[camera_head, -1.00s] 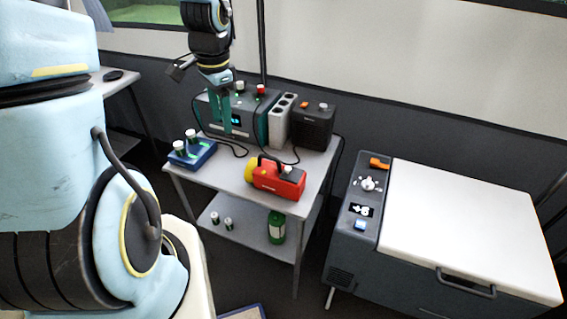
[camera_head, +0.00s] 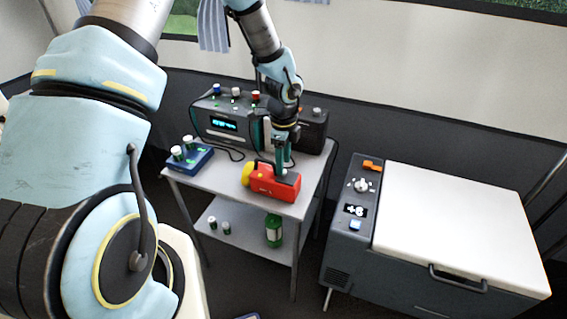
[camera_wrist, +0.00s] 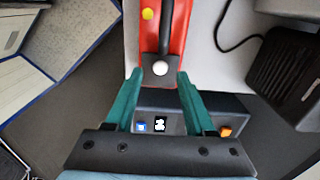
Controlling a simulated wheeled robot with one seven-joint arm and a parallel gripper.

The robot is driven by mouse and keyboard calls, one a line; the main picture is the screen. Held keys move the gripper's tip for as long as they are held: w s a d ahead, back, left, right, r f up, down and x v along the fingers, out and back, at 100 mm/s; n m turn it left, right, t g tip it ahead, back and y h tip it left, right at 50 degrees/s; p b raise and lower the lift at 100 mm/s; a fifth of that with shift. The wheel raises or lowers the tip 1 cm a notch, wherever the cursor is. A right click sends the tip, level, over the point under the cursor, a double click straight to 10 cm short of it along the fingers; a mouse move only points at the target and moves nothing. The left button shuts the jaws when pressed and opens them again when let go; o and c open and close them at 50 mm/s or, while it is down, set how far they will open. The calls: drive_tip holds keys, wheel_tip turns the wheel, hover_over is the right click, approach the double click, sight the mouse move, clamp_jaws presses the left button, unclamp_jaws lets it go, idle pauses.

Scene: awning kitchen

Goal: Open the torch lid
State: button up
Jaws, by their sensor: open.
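The torch (camera_head: 274,182) is red with a yellow head at its left end and a dark handle on top. It lies on the upper shelf of the grey table, near its front edge. My gripper (camera_head: 283,170) is above the torch's right end, pointing down. In the wrist view the torch (camera_wrist: 177,28) runs up from the gripper, with a pale round knob (camera_wrist: 160,68) on a dark plate at its near end. My gripper's green fingers (camera_wrist: 160,84) are open, one on each side of that end, with nothing held. I cannot tell whether they touch the torch.
A dark device with a lit display (camera_head: 224,125) and a dark box (camera_head: 313,128) stand behind the torch. A blue charger with batteries (camera_head: 190,157) is to its left. A white-lidded cooler (camera_head: 460,210) stands right of the table. A green bottle (camera_head: 274,231) is on the lower shelf.

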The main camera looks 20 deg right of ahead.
sight(288, 175)
drive_tip(key=shift+f, duration=1.1)
clamp_jaws()
